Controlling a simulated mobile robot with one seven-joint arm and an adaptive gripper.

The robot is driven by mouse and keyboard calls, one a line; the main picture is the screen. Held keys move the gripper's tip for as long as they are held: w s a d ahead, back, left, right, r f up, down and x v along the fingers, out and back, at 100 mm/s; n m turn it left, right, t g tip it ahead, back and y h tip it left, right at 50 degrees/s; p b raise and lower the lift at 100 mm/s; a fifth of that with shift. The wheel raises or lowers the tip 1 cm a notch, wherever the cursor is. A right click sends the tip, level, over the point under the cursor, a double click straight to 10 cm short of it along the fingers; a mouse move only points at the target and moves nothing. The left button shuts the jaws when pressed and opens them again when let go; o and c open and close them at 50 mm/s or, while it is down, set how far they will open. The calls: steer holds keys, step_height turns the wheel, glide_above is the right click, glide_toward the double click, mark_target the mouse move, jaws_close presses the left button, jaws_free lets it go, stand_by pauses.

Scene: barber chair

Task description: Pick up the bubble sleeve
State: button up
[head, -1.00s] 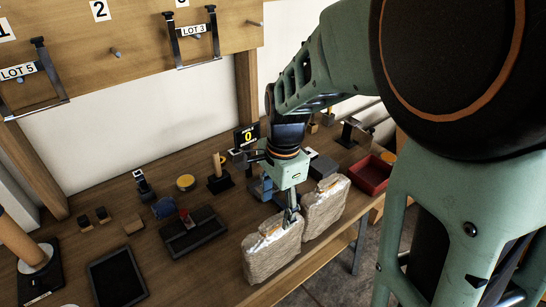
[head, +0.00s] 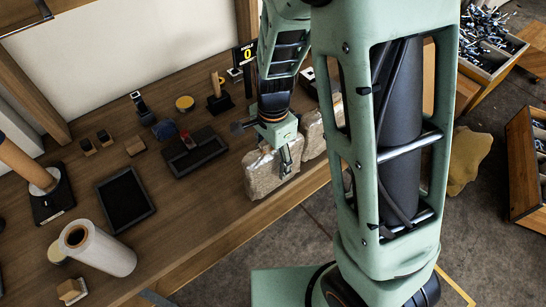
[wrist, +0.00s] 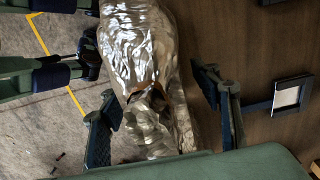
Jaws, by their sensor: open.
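Two similar packages in shiny clear wrap stand side by side near the table's front edge in the head view, the near one (head: 265,178) and the far one (head: 312,136). Either looks like a bubble sleeve; I cannot tell which is meant. My gripper (head: 286,158) is at the near package, pointing down. In the wrist view, the shiny crinkled wrap (wrist: 145,50) lies between the spread fingers of my gripper (wrist: 165,112). The fingers are open, with a visible gap on the right side. The far package is partly hidden behind my arm.
A black tray (head: 195,152) lies left of the packages. A dark framed panel (head: 126,200) and a white roll (head: 97,247) are farther left. The table's front edge is close to the near package. Crates of parts (head: 490,40) stand at the right.

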steer(key=shift+f, duration=0.35)
steer(key=shift+c, duration=0.3)
steer(key=c, duration=1)
steer(key=shift+c, duration=0.2)
step_height(320, 180, up, 18)
steer(key=shift+r+p, duration=0.1)
steer(key=shift+p, duration=0.5)
